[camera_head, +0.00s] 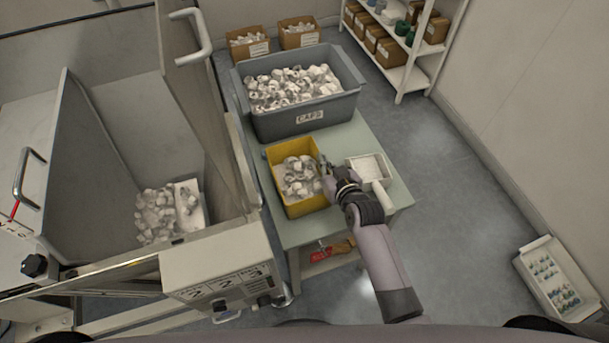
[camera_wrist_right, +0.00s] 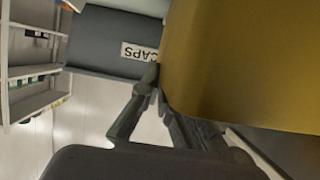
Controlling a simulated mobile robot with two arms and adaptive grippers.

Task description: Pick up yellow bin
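The yellow bin (camera_head: 299,208) stands on a table right of the machine, holding several white caps (camera_head: 299,175). It fills the right of the right wrist view (camera_wrist_right: 250,65). My right gripper (camera_head: 325,168) is at the bin's right wall, by the rim. In the right wrist view, its fingers (camera_wrist_right: 158,92) come close together at the bin's edge. I cannot tell whether the wall is clamped between them, because the contact is partly hidden. The bin sits level on the table. My left gripper is not in view.
A large grey tub (camera_head: 283,124) labelled CAPS stands right behind the bin. A white scoop-like tray (camera_head: 371,168) lies right of the gripper. The machine's open hopper (camera_head: 100,140) is at left, with a control box (camera_head: 222,270) in front.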

